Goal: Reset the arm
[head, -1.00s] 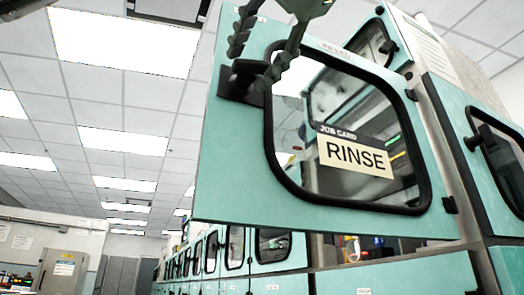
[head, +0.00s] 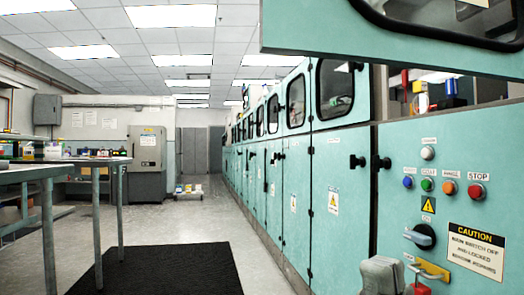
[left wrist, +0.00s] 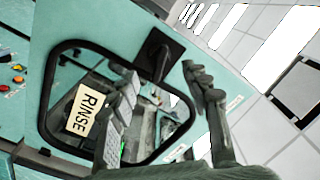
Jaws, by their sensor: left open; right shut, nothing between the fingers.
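My left gripper (left wrist: 158,72) is open and empty in the left wrist view. The left gripper is outside the head view. A small grey part of my right gripper (head: 382,275) shows at the bottom of the head view, in front of the control panel. It is shut and empty; most of it is cut off.
The open door (head: 330,38) juts in at upper right, above a bay with coloured items (head: 432,98). The control panel (head: 455,150) carries buttons and a switch (head: 420,237). A table (head: 60,170) stands left; the aisle floor (head: 205,222) and black mat (head: 160,270) are clear.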

